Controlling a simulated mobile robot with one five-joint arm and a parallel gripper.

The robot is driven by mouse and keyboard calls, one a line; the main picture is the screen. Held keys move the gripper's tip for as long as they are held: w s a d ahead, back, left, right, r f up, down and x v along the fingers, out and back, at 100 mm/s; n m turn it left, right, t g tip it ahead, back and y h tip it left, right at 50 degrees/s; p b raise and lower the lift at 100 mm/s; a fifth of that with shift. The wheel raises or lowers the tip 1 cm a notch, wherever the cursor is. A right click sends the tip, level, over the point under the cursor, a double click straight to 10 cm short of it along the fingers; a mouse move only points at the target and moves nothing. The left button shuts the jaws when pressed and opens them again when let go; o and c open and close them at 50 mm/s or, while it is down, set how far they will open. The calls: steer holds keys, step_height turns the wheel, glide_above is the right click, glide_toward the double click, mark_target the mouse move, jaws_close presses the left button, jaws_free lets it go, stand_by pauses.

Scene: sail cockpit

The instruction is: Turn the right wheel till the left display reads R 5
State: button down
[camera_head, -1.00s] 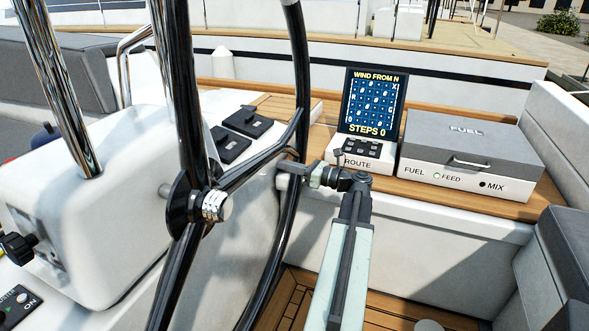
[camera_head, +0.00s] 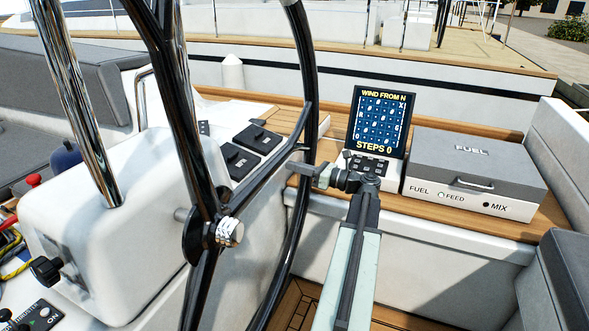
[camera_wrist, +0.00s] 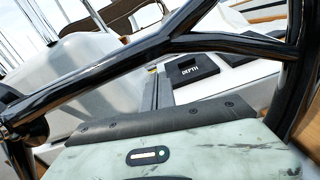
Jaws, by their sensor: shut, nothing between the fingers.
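The black wheel (camera_head: 302,60) stands upright at the centre-left in the head view, with a silver-ended hub (camera_head: 229,232) and dark forked spokes. Its spokes also cross the wrist view (camera_wrist: 110,75). My gripper (camera_head: 299,169) is shut and empty, pointing left at the wheel's right-hand rim and overlapping it in the picture. I cannot tell whether it touches the rim. No display reading R is legible. A dark box marked DEPTH (camera_wrist: 195,68) lies beyond the spokes in the wrist view, its screen face not readable.
A screen (camera_head: 378,122) reads WIND FROM N and STEPS 0 above a keypad (camera_head: 366,165). A grey-lidded FUEL box (camera_head: 475,165) stands right of it on the teak ledge. Two dark instruments (camera_head: 255,137) lie behind the wheel. A white pedestal (camera_head: 125,200) and chrome rail (camera_head: 82,100) fill the left.

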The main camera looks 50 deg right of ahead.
steer(key=shift+f+b, duration=2.6)
steer(key=shift+b, duration=0.05)
steer(key=s+d+f+n+g+h+p, duration=0.1)
steer(key=s+d+f+n+p, duration=0.15)
steer(key=s+n, duration=1.1)
steer(key=w+a+r+n+g+h+p, duration=0.1)
steer(key=w+a+r+n+g+p, duration=0.15)
steer(key=r+n+p, duration=1.35)
steer(key=w+a+r+n+g+p, duration=0.15)
steer(key=w+r+n+p, duration=0.25)
steer(key=r+n+p, duration=1.2)
steer(key=w+f+m+b, duration=0.1)
steer(key=w+f+m, duration=0.1)
steer(key=f, duration=0.1)
steer(key=w+f+m+b, duration=0.1)
steer(key=w+f+m, duration=0.1)
steer(key=w+f, duration=0.1)
steer(key=w+a+f+m+b, duration=0.1)
steer(key=w+f+m+b, duration=0.1)
steer(key=w+f, duration=0.1)
steer(key=shift+w+f+m, duration=0.15)
steer(key=shift+f+m, duration=0.1)
steer(key=shift+f, duration=0.4)
steer(key=shift+d+f+b, duration=0.15)
steer(key=shift+f+b, duration=0.3)
